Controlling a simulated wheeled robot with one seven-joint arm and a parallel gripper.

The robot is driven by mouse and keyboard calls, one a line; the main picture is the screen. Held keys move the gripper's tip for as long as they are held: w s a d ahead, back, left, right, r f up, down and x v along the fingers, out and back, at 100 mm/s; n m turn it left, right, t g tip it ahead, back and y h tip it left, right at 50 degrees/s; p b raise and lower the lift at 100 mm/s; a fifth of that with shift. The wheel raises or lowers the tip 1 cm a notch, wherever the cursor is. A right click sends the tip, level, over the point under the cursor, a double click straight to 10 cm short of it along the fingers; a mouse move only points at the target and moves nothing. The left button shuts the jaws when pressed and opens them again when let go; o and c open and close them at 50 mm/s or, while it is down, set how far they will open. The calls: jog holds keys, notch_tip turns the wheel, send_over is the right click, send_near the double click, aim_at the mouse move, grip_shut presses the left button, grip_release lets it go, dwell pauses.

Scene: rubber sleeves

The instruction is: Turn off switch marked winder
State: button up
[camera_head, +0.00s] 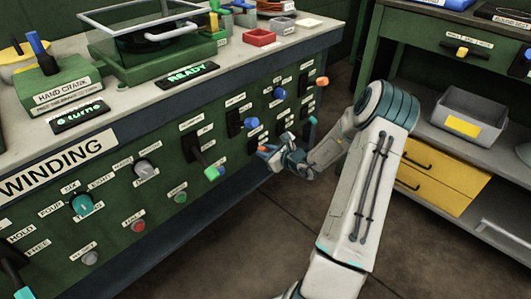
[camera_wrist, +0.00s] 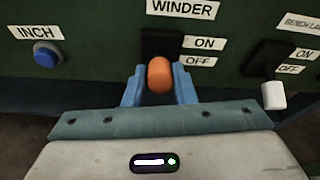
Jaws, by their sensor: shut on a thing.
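The switch marked WINDER (camera_wrist: 162,42) is a dark plate with an orange rounded lever knob, on the green panel in the wrist view. Its ON label sits above its OFF label, to the right. The orange knob (camera_wrist: 159,76) is level with or slightly below the OFF label and sticks out toward the camera. My gripper (camera_wrist: 159,92) has its blue fingers on both sides of the knob, shut on it. In the head view my gripper (camera_head: 270,150) is at the lower part of the panel, and the knob is mostly hidden by the fingers.
A blue INCH button (camera_wrist: 47,58) is left of the switch. A white-knobbed lever (camera_wrist: 273,95) is close on the right. The panel holds several other levers and knobs. A shelf with a grey bin (camera_head: 468,117) stands right of my arm. Open floor lies in front.

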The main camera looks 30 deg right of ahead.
jog(key=shift+f+t+y+b, duration=0.6)
jog(key=shift+f+t+b, duration=0.45)
jog(key=shift+t+b, duration=0.75)
jog(key=shift+f+t+y+b, duration=0.6)
jog(key=shift+f+t+b, duration=0.4)
jog(key=shift+t+b, duration=0.8)
jog(key=o, duration=1)
jog(key=p+v, duration=0.3)
jog(key=v, duration=1)
jog(key=shift+s, duration=0.3)
jog(key=shift+p, duration=0.3)
